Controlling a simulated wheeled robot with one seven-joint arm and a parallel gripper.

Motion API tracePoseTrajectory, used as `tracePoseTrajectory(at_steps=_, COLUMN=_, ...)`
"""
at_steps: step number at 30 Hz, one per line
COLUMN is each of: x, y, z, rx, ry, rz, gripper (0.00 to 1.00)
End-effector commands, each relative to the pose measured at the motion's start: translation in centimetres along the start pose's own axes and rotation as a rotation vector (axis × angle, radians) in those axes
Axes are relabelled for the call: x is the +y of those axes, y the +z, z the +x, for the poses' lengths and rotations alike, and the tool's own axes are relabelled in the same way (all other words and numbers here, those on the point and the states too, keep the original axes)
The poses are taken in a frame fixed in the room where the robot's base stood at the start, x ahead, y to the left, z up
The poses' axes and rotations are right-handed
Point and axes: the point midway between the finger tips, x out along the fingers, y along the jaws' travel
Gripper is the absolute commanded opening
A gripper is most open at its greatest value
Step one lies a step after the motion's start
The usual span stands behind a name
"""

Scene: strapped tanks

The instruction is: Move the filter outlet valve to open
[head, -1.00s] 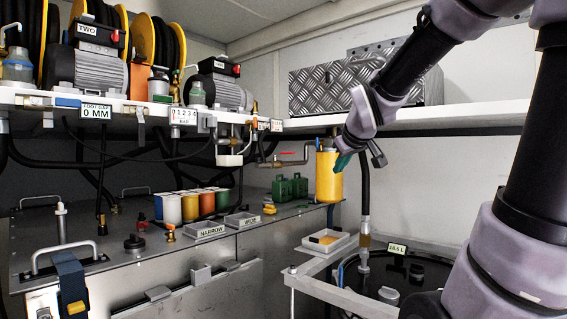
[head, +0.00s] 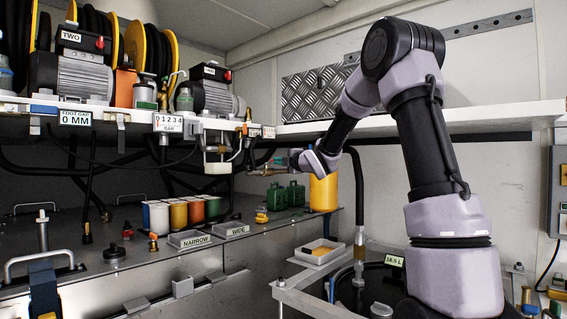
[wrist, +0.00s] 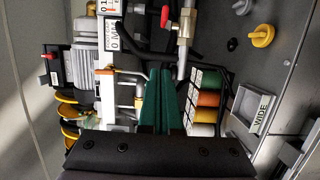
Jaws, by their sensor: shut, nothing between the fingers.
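In the head view a pipe with brass valve fittings (head: 264,169) runs to the yellow filter canister (head: 323,192). My gripper (head: 297,160) is just in front of this pipe's right end, beside the canister top, and partly hides the valve there. In the wrist view my gripper's green fingers (wrist: 166,78) are together and empty. I see no contact with the lever. Which red part is the outlet handle is not clear.
A white shelf (head: 430,118) runs above the gripper. Small coloured filters (head: 180,212) and green cans (head: 288,195) stand on the tank top below. A white tray (head: 322,252) lies below the canister. The pump (head: 213,93) sits at upper left.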

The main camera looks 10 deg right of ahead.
Motion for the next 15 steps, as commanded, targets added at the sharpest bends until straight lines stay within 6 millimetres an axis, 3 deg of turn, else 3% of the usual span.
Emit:
tracePoseTrajectory(at_steps=7, x=-0.1, y=-0.1, z=5.5, rx=0.001, ry=0.000, rz=0.003, gripper=0.00)
tracePoseTrajectory(at_steps=15, x=-0.1, y=3.3, z=6.3, rx=-0.001, ry=-0.001, rz=0.003, gripper=0.00)
